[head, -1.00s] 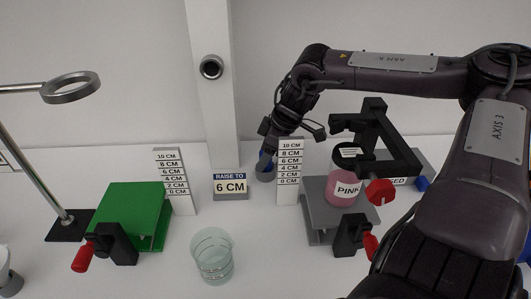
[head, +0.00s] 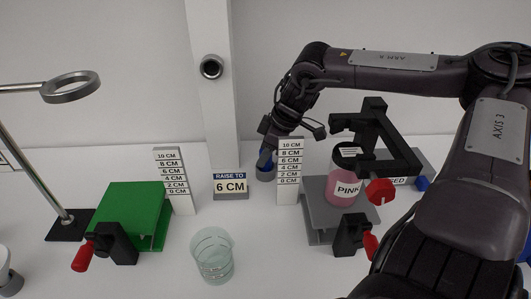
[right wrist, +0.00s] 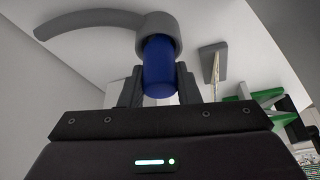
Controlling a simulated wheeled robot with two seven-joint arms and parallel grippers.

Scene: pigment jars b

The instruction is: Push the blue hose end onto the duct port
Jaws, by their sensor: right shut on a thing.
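The blue hose end (right wrist: 159,68) sits between the fingers of my right gripper (right wrist: 158,88) in the right wrist view, with a grey collar and curved grey hose (right wrist: 88,22) beyond it. In the head view my right gripper (head: 266,152) points down at the blue hose end (head: 262,164), low beside the white post, behind the scale marker. The gripper is shut on the hose end. The duct port (head: 211,67) is a dark round opening with a grey rim, higher up on the white post and apart from the hose end. My left gripper is out of view.
A pink jar (head: 341,188) on a grey stand is at right. A green platform (head: 131,214), glass beaker (head: 213,257) and ring stand (head: 70,87) are nearer left.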

